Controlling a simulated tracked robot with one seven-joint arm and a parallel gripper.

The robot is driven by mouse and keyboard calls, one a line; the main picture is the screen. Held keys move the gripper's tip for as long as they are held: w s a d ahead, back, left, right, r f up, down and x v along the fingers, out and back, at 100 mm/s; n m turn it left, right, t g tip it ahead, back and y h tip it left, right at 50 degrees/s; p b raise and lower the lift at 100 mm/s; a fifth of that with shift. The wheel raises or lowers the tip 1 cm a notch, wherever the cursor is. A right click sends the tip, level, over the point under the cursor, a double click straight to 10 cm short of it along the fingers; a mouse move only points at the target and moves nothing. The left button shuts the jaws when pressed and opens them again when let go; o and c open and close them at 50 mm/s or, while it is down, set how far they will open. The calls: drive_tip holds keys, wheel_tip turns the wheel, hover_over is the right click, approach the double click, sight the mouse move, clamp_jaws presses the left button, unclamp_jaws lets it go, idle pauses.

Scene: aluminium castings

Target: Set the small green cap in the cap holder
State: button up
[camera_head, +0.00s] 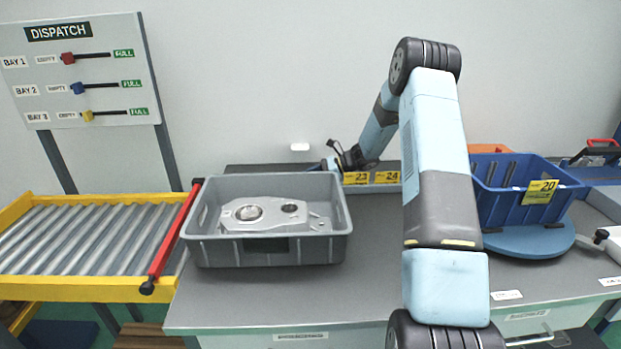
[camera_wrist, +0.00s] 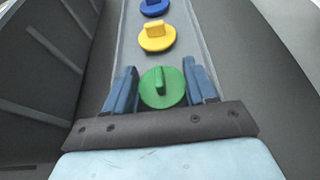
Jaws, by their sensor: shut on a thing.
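The small green cap (camera_wrist: 162,90) is a round disc with a raised bar across its top. It shows in the wrist view between the blue fingers of my gripper (camera_wrist: 160,84), which is shut on it. In the head view my gripper (camera_head: 336,163) is at the back of the bench, just behind the grey crate's right rear corner. The green cap cannot be made out there. I cannot pick out the cap holder in either view.
A yellow cap (camera_wrist: 157,40) and a blue cap (camera_wrist: 154,8) lie in line beyond the green one in a grey channel. The grey crate (camera_head: 293,252) holds a casting (camera_head: 270,217). A blue bin (camera_head: 515,205) stands right. Bench (camera_head: 370,270) front is clear.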

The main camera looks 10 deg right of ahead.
drive_tip(key=shift+s+a+f, duration=0.1)
drive_tip(key=shift+f, duration=0.2)
